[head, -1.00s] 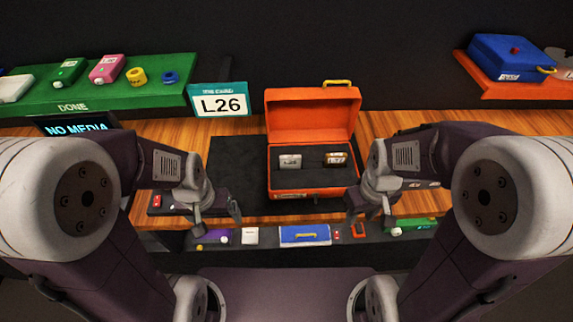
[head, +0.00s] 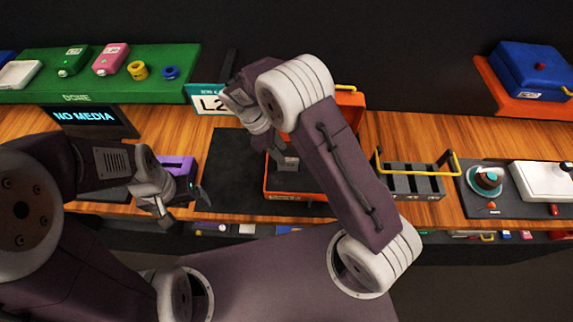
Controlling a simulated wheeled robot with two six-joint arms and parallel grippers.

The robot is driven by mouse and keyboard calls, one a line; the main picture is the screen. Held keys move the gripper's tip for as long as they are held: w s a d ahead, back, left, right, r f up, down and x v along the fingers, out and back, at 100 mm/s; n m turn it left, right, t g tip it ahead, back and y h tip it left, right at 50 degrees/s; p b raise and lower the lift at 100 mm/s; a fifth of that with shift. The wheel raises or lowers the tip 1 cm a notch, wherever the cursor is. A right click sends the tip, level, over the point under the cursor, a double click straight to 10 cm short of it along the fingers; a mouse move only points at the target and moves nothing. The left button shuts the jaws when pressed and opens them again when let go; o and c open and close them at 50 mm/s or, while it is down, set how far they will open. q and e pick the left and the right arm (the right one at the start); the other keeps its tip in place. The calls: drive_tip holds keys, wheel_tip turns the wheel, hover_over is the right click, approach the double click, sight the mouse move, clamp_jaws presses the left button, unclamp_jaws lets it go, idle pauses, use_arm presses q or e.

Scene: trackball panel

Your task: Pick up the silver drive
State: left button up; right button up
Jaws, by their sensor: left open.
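The orange case (head: 295,196) stands open on the wooden bench and is partly hidden behind my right arm. A grey piece that looks like the silver drive (head: 289,163) shows in its dark insert, at the left. My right gripper (head: 276,155) points down over the left part of the case, close to that piece. I cannot tell whether its fingers touch or hold it. My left gripper (head: 184,208) is open and empty in front of a purple device (head: 178,168), left of the case.
A NO MEDIA screen (head: 86,118) and a green DONE shelf (head: 110,92) are at the left. A grey rack with yellow handles (head: 410,182) and a tray with a cup (head: 487,180) are at the right. The dark mat (head: 228,165) left of the case is clear.

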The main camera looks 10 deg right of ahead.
sight(288, 162)
drive_tip(key=shift+w+d+f, duration=0.1)
drive_tip(key=shift+d+f, duration=0.25)
drive_tip(key=shift+f, duration=0.2)
drive_tip(key=shift+w+d+f, duration=0.1)
drive_tip(key=shift+w+f, duration=0.1)
drive_tip(key=shift+f, duration=0.25)
drive_tip(key=f+p, duration=0.1)
drive_tip(key=s+d+f+p, duration=0.1)
drive_tip(key=f, duration=0.1)
drive_tip(key=shift+s+d+f, duration=0.2)
drive_tip(key=shift+f, duration=0.05)
drive_tip(key=shift+d+f, duration=0.1)
drive_tip(key=shift+f, duration=0.2)
drive_tip(key=shift+w+f, duration=0.15)
drive_tip(key=shift+w, duration=0.05)
clamp_jaws()
use_arm(q)
drive_tip(key=shift+w+r, duration=0.25)
drive_tip(key=shift+r, duration=0.95)
use_arm(e)
drive_tip(key=shift+s, duration=0.1)
